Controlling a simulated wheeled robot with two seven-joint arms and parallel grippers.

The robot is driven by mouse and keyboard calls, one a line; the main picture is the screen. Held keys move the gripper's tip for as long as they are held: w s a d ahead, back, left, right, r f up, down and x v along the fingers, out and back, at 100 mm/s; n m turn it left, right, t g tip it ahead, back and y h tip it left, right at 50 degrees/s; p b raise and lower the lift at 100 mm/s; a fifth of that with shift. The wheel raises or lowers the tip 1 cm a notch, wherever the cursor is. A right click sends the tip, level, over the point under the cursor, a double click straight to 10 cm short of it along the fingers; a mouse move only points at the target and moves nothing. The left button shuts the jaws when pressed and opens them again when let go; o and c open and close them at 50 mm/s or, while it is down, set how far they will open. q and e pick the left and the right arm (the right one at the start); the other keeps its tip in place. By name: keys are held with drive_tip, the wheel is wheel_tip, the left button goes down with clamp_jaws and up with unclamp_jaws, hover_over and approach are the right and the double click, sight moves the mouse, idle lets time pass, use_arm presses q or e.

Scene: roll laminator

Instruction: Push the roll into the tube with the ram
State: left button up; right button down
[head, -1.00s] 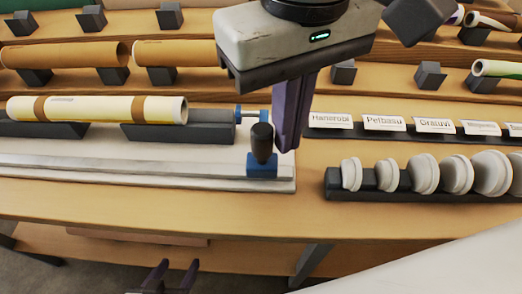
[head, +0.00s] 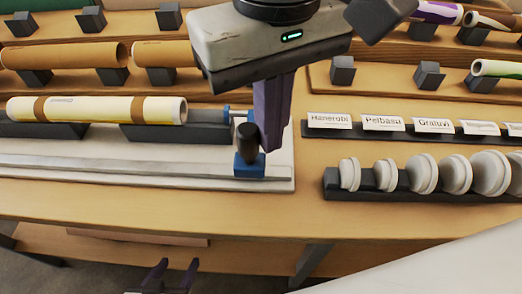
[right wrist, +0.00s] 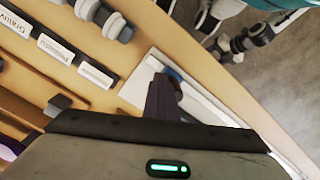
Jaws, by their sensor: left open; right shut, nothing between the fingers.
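The ram's blue carriage (head: 250,167) with its upright black knob (head: 248,140) sits near the right end of a pale rail plate (head: 130,171). Its blue-ended rod (head: 235,113) lies behind the knob. A cream roll with brown bands (head: 90,109) lies on a dark cradle left of the rod. I cannot tell where the tube receiving it is. My right gripper (head: 272,148) is shut and empty, its fingers down against or very close to the carriage's right side. The blue carriage also shows in the right wrist view (right wrist: 172,76). My left gripper (head: 172,270) is open, low before the table.
Brown cardboard tubes (head: 60,55) lie on stepped racks behind. To the right, name cards (head: 382,123) stand on a dark strip. White end caps (head: 424,173) stand in a dark holder in front of them. The wooden table front (head: 140,208) is clear.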

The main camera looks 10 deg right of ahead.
drive_tip(key=w+a, duration=0.1)
drive_tip(key=a, duration=0.3)
drive_tip(key=w+a+p, duration=0.1)
drive_tip(key=a, duration=0.3)
drive_tip(key=w+a+p, duration=0.1)
drive_tip(key=a, duration=0.3)
drive_tip(key=shift+w+a+r, duration=0.1)
drive_tip(key=shift+w+a, duration=0.2)
drive_tip(key=shift+a, duration=0.1)
use_arm(q)
drive_tip(key=shift+r, duration=1.25)
use_arm(e)
drive_tip(key=shift+w+a, duration=0.2)
drive_tip(key=shift+a, duration=0.25)
use_arm(q)
drive_tip(key=shift+p, duration=0.3)
